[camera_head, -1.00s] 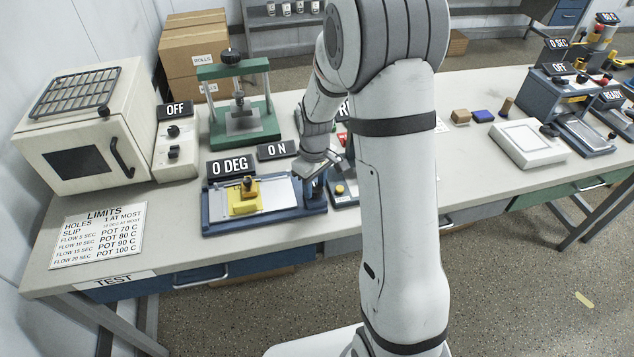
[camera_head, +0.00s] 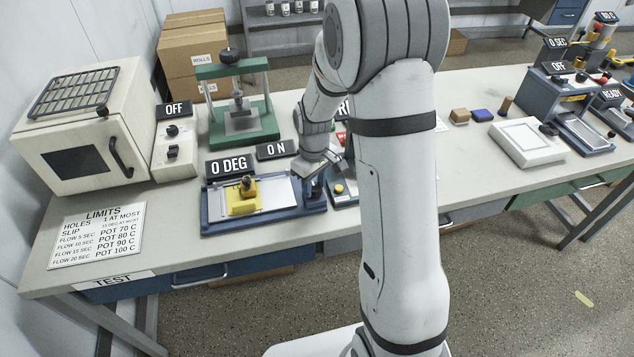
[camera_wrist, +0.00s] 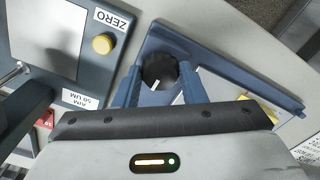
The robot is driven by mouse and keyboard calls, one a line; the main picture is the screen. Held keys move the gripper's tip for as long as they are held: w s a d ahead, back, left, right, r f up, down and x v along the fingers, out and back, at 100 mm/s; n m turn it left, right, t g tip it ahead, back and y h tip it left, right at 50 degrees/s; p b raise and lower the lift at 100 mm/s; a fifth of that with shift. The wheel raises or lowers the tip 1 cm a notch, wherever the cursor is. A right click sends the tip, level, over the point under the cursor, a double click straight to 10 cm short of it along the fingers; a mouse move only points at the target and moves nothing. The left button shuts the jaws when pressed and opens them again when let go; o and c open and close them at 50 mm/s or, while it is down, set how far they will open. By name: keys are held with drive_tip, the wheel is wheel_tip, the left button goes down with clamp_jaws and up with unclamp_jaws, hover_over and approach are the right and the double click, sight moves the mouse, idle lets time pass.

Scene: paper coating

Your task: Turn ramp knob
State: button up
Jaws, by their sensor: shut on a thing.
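The ramp is a blue-framed tester (camera_head: 222,226) with a pale plate, under signs reading "0 DEG" (camera_head: 230,166) and "0 N" (camera_head: 277,149). A yellow block (camera_head: 242,204) with a dark knob on top sits on its plate. The ramp knob (camera_wrist: 158,70) is round and black with a white mark, at the ramp's right end. In the wrist view my gripper (camera_wrist: 160,80) has its blue fingers on both sides of the knob, shut on it. In the head view my gripper (camera_head: 318,168) is at the ramp's right end, and the knob is hidden there.
A neighbouring device with a yellow button (camera_wrist: 103,43) and a "ZERO" label stands close beside the ramp. A green press (camera_head: 240,130) stands behind, and a cream oven (camera_head: 85,140) at the left. A limits sheet (camera_head: 98,236) lies at the front left.

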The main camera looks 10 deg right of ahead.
sight(314, 186)
drive_tip(key=shift+w+r, duration=0.1)
drive_tip(key=shift+w, duration=0.05)
drive_tip(key=m+b, duration=0.1)
drive_tip(key=m, duration=0.3)
drive_tip(key=shift+b, duration=0.4)
drive_tip(key=m+b, duration=0.1)
drive_tip(key=m, duration=0.3)
drive_tip(key=shift+r+m, duration=0.1)
drive_tip(key=shift+m, duration=0.3)
drive_tip(key=shift+w, duration=0.1)
drive_tip(key=o, duration=0.7)
drive_tip(key=shift+o, duration=1.4)
drive_tip(key=shift+r+b, duration=0.5)
drive_tip(key=shift+r, duration=3.3)
